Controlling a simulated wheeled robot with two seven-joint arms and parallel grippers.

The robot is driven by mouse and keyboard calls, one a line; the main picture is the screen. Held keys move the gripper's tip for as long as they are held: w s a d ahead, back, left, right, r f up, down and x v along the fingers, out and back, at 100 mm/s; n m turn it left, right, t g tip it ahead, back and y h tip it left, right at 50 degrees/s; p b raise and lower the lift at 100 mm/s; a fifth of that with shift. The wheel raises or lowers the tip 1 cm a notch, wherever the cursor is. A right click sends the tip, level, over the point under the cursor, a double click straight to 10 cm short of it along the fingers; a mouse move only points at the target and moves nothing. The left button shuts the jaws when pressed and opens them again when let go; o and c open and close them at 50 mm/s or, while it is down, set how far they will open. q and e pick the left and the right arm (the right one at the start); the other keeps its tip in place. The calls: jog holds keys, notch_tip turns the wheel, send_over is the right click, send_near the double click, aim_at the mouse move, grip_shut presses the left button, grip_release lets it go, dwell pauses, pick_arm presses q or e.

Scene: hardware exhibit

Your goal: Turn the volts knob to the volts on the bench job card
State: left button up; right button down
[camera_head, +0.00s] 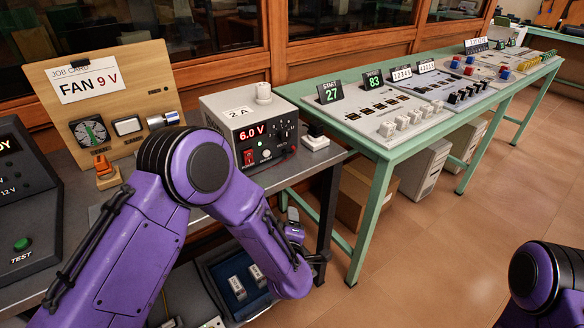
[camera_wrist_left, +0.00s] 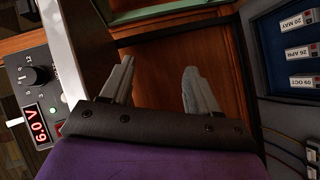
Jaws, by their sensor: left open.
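The job card (camera_head: 89,83) on the wooden board reads "FAN 9 V". The grey power supply (camera_head: 228,100) stands on the dark bench, and its red display (camera_head: 251,132) reads 6.0 V. Its black knob (camera_wrist_left: 38,75) shows at the left of the left wrist view, above the display (camera_wrist_left: 37,121) there. My left gripper (camera_wrist_left: 160,85) is open and empty, off to the side of the knob and apart from it. My right gripper is out of view.
A black box with a green TEST button (camera_head: 22,244) stands at the left. A green table (camera_head: 383,150) with switch panels runs to the right. A blue tray (camera_head: 225,272) with labelled blocks sits below the bench. The floor at the right is clear.

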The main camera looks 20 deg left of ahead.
aim_at(287, 136)
pick_arm(q)
jog(key=w+d+r+n+t+y+b, duration=0.2)
jog(key=w+d+r+n+y+b, duration=0.1)
jog(key=w+d+r+n, duration=0.3)
notch_tip(287, 136, up, 14)
jog(key=s+n+g+y+b, duration=0.15)
jog(key=n+g+y, duration=0.45)
jog(key=n, duration=1.6)
jog(key=shift+t+y, duration=0.3)
jog(key=shift+t, duration=0.2)
jog(key=x, duration=0.9)
jog(key=shift+w+a, duration=0.1)
jog(key=shift+a, duration=0.3)
jog(key=shift+w+a, duration=0.35)
jog(key=shift+a, duration=0.1)
jog(key=c, duration=1)
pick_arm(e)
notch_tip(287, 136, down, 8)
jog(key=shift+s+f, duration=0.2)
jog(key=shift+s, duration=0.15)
